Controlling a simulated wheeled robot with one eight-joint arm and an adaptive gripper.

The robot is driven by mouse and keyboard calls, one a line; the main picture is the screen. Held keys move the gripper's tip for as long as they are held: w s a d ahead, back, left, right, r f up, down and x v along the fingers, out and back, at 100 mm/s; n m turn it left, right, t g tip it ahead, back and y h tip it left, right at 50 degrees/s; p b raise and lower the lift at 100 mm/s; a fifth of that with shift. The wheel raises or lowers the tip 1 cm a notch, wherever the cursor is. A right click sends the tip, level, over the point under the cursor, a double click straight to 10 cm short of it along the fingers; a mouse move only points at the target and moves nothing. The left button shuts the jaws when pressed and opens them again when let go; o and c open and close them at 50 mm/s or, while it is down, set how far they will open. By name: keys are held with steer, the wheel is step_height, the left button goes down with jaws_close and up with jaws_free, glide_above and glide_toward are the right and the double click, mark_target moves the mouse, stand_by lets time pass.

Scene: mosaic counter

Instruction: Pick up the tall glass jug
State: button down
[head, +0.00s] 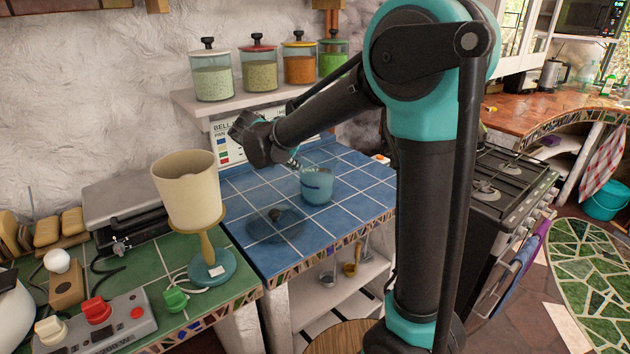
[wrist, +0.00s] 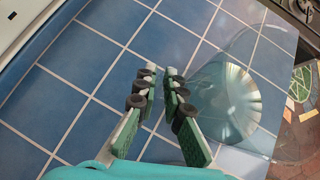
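The tall glass jug (head: 317,187) appears to be the see-through, bluish vessel standing upright on the blue tiled counter (head: 352,163) in the head view. In the wrist view a clear glass vessel (wrist: 232,100), seen from above, stands to the right of my fingers; it looks like the same jug. My gripper (head: 293,163) is just left of the jug's upper part in the head view. In the wrist view my gripper (wrist: 160,74) has its two fingers apart, with only blue tiles visible between them. Whether a finger touches the glass cannot be told.
A flat, dark see-through round piece with a knob (head: 277,224) lies at the counter's front left. A lamp (head: 190,195) stands left on green tiles. A shelf of lidded jars (head: 260,75) is above the counter at the back. A stove (head: 490,190) is at right.

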steer(key=shift+r, duration=0.1)
stand_by(0.6)
step_height(320, 180, up, 20)
stand_by(0.4)
steer(key=c, duration=2.2)
jaws_free()
jaws_close()
